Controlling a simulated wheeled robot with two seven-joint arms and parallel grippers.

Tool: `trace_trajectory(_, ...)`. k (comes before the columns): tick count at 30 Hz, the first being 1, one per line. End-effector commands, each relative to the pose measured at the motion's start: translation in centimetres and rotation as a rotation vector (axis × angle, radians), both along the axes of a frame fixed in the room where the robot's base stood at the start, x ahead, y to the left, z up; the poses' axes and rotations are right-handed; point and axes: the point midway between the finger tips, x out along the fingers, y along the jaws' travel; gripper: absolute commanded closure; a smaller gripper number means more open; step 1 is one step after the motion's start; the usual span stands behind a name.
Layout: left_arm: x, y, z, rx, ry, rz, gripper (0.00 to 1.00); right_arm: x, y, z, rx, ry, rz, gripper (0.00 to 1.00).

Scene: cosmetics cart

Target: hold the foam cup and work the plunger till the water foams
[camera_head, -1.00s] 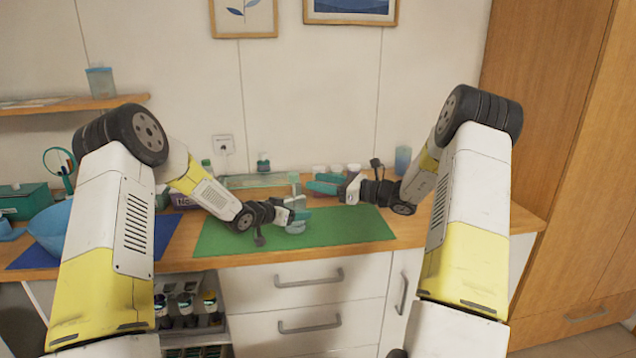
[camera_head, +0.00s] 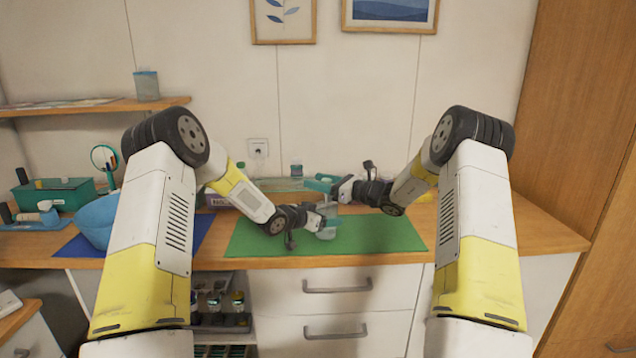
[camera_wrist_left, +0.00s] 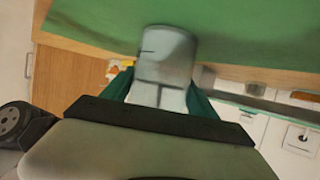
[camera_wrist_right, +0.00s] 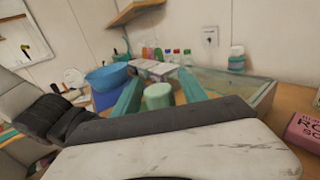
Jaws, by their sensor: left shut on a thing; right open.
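My left gripper (camera_head: 322,226) is shut on the foam cup (camera_head: 329,230), a small translucent grey cup over the green mat. In the left wrist view the cup (camera_wrist_left: 168,55) sits between the green fingers. My right gripper (camera_head: 318,184) is open above the cup, at the plunger's height. In the right wrist view, the pale green round plunger knob (camera_wrist_right: 158,96) lies between its two spread teal fingers, with gaps visible on both sides. The fingers and arms partly hide the cup and plunger in the head view; the water cannot be made out.
The green mat (camera_head: 385,235) has bare room right of the cup. A glass-sided tray (camera_wrist_right: 262,92), several bottles (camera_wrist_right: 165,54) and a pink box (camera_wrist_right: 304,132) stand around. A blue bowl (camera_head: 97,222) and teal box (camera_head: 58,194) are at left.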

Motion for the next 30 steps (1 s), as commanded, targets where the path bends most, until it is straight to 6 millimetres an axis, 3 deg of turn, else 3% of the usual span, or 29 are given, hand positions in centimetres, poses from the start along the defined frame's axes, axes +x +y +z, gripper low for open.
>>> trace_trajectory(8,-0.01,-0.03,0.01,0.000,0.000,-0.001,0.86,0.10,0.14,0.01,0.000,0.000,0.000,0.50)
trace_trajectory(16,-0.02,-0.02,0.00,0.000,0.000,0.000,0.86,0.08,0.13,0.00,0.000,0.000,0.000,1.00)
trace_trajectory(30,0.00,0.00,0.00,0.000,0.000,0.000,0.86,0.07,0.11,0.00,0.000,0.000,0.000,1.00)
